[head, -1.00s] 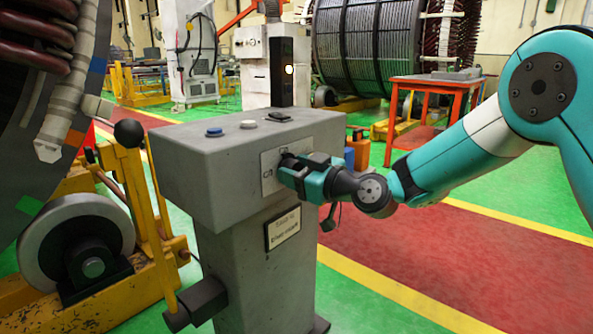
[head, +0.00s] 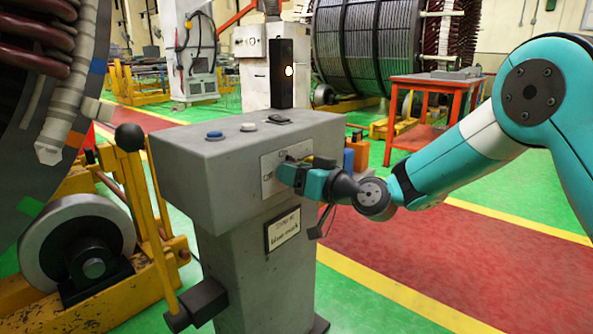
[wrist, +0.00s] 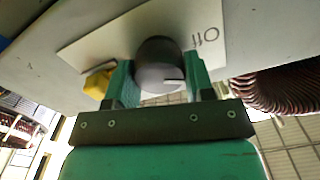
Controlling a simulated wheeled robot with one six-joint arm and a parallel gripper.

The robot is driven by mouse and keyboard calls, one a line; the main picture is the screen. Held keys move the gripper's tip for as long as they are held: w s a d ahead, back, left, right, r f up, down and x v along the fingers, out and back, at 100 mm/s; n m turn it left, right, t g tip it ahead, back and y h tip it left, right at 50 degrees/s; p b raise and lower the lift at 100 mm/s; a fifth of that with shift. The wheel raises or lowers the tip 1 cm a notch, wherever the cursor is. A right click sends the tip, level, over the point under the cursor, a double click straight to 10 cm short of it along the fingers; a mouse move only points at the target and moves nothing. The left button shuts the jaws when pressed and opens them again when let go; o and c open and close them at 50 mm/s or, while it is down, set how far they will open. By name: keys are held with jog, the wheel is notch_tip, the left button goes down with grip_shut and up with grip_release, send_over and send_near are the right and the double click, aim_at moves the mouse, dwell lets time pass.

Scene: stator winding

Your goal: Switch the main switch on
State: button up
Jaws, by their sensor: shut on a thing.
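The main switch is a dark round knob (wrist: 160,62) on a pale plate, which shows in the wrist view (wrist: 98,50) and on the side of the grey control pedestal in the head view (head: 267,163). The plate reads "Off" to the upper right of the knob in the wrist view. A short light mark on the knob points to the right there. My gripper (head: 283,172) is at the plate, its two green fingers (wrist: 160,82) shut on the knob from both sides. In the head view the gripper hides the knob.
The pedestal top (head: 195,140) carries a blue button (head: 215,135), a white button (head: 248,127) and a black post with a lit lamp (head: 288,72). A red table (head: 430,100) stands behind my arm.

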jog(key=m+p, duration=0.3)
jog(key=m, duration=0.3)
jog(key=m+p, duration=0.2)
jog(key=m, duration=0.2)
jog(key=shift+m+p, duration=0.3)
jog(key=shift+p, duration=0.05)
jog(key=shift+f+m+p, duration=0.15)
jog(key=shift+m+p, duration=0.45)
jog(key=shift+m, duration=0.4)
jog(key=o, duration=0.9)
jog(key=shift+d, duration=0.1)
